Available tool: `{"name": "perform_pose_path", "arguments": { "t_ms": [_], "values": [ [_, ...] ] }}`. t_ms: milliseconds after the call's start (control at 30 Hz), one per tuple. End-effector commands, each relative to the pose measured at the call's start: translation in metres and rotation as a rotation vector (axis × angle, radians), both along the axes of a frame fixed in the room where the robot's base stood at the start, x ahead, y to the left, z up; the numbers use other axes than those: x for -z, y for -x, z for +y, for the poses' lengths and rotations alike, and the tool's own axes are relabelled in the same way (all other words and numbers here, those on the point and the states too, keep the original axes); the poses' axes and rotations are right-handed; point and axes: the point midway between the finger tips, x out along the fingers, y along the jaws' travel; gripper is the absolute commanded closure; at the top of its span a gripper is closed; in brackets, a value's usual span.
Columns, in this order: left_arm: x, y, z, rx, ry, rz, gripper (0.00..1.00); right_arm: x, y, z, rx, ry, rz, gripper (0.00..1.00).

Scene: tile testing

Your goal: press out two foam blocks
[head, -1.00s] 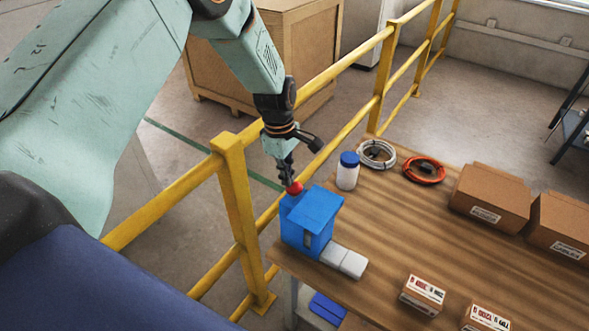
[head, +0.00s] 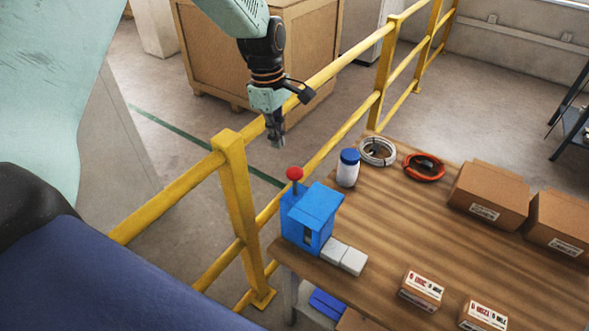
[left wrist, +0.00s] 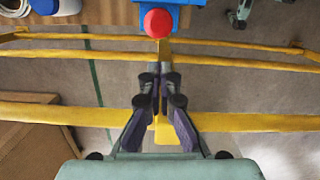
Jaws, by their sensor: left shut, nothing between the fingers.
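A blue press (head: 309,219) stands at the near left corner of the wooden table, with a red knob (head: 295,174) standing raised on a stem at its top. In the left wrist view, the red knob (left wrist: 158,23) lies beyond the closed fingertips (left wrist: 158,72). My right gripper is not in view.
A yellow railing (head: 233,185) runs close along the table's left side. A white bottle with a blue lid (head: 348,168), a white cable coil (head: 377,152) and an orange coil (head: 424,167) stand at the back. Cardboard boxes (head: 490,197) are at right. The table's middle is clear.

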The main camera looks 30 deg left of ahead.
Motion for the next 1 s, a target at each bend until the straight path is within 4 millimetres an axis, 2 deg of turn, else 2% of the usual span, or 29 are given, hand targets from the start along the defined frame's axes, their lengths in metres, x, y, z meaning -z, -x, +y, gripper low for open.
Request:
{"name": "perform_pose_path", "arguments": {
  "t_ms": [100,233,1000],
  "values": [
    [-0.013,0.0,0.002,0.0,0.0,-0.001,1.0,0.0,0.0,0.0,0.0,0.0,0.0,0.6],
    [-0.019,0.0,0.003,0.0,0.0,0.0,1.0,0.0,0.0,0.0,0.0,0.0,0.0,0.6],
    [-0.019,0.0,0.003,0.0,0.0,0.001,1.0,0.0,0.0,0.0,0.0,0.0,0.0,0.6]
  ]
}}
